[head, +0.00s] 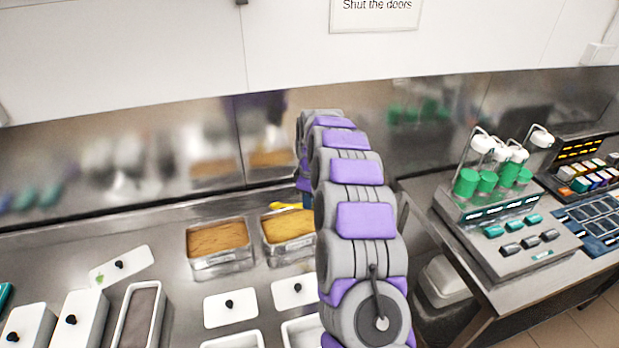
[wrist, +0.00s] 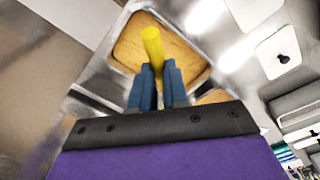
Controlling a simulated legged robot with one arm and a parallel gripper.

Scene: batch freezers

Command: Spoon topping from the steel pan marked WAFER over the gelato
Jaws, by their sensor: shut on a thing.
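Two steel pans of tan topping stand on the counter, the left pan (head: 221,263) and the right pan (head: 289,252). No WAFER mark is readable on either. My gripper (wrist: 158,82) is shut on the yellow spoon (wrist: 152,42) in the wrist view, with a tan-filled pan behind it. In the head view the spoon (head: 286,206) shows at the back edge of the right pan; my arm hides most of the gripper. The spoon's bowl is not clear. An open white tub (head: 119,325) with a grey-brown filling stands at front left; I cannot tell if it is the gelato.
White lids with black knobs lie near the pans, including a tilted one (head: 103,275) with a green mark. Closed white tubs (head: 75,325) stand at far left. A dispenser (head: 515,240) with green-filled cylinders is at right. A steel wall backs the counter.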

